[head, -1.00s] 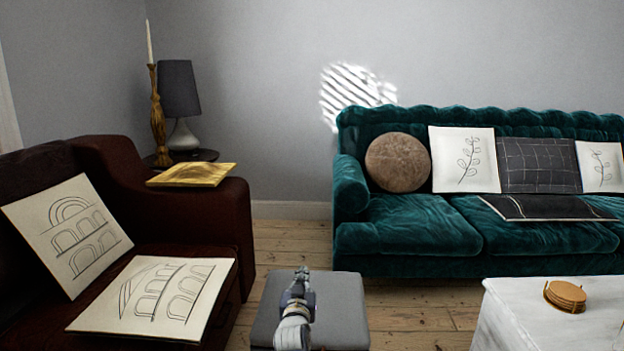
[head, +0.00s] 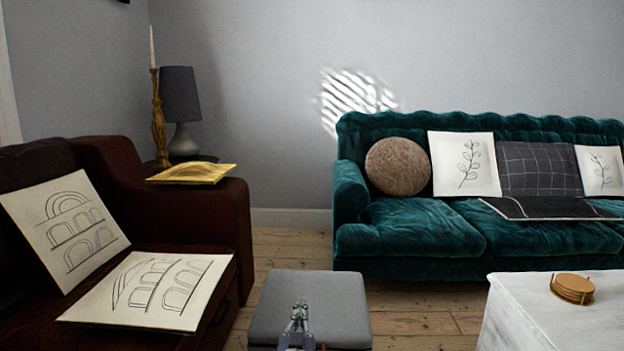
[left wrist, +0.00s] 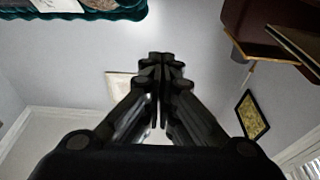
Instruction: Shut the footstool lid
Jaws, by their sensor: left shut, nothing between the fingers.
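The grey footstool (head: 266,307) stands on the floorboards at the bottom centre of the head view. Its padded lid lies flat on top and looks level; I cannot see a gap under it from here. My left gripper (head: 299,305) is over the front half of the lid in the head view. I cannot tell whether it touches the lid. In the left wrist view the left gripper (left wrist: 160,58) is shut with nothing between its fingers, and the footstool does not show there. My right gripper is in neither view.
A dark red sofa (head: 205,215) with cushions is on the left. A teal sofa (head: 420,225) stands behind to the right. A white table (head: 530,310) with coasters (head: 572,288) is at the right. Bare floor (head: 415,310) lies between footstool and table.

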